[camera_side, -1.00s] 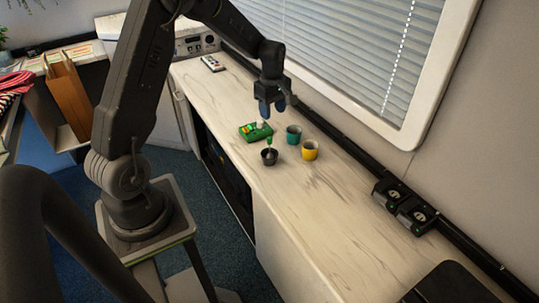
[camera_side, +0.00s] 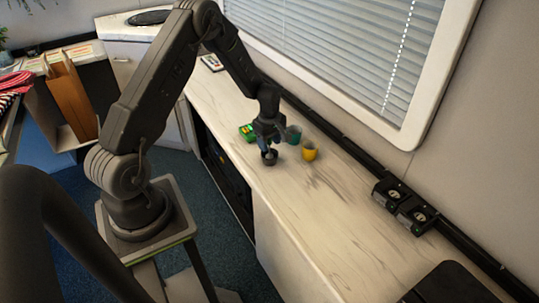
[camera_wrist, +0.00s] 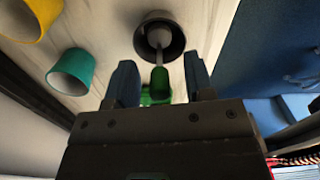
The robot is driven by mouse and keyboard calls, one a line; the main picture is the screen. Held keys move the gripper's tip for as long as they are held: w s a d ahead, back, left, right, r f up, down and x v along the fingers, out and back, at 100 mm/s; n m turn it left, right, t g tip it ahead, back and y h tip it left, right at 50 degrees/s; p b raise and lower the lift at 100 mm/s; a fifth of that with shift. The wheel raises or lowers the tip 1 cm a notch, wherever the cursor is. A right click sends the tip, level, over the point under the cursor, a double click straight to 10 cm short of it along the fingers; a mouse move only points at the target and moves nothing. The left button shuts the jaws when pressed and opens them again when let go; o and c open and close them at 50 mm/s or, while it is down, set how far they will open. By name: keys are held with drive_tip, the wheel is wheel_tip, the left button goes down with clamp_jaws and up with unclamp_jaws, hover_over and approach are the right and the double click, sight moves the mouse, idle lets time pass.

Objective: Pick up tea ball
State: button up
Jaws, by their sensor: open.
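The tea ball (camera_wrist: 158,55) has a pale stem and a green handle end. Its lower end is inside a small dark bowl (camera_wrist: 179,39), also seen in the side view (camera_side: 270,159). My gripper (camera_wrist: 160,65) is open, with a blue finger on each side of the green handle and visible gaps between. In the side view my gripper (camera_side: 268,143) is right above the bowl and hides most of the tea ball. I cannot see contact.
A teal cup (camera_side: 293,134) and a yellow cup (camera_side: 310,151) stand close beside the gripper. A wall with a window blind borders the back.

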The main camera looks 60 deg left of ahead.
drive_tip(key=shift+f, duration=0.6)
clamp_jaws()
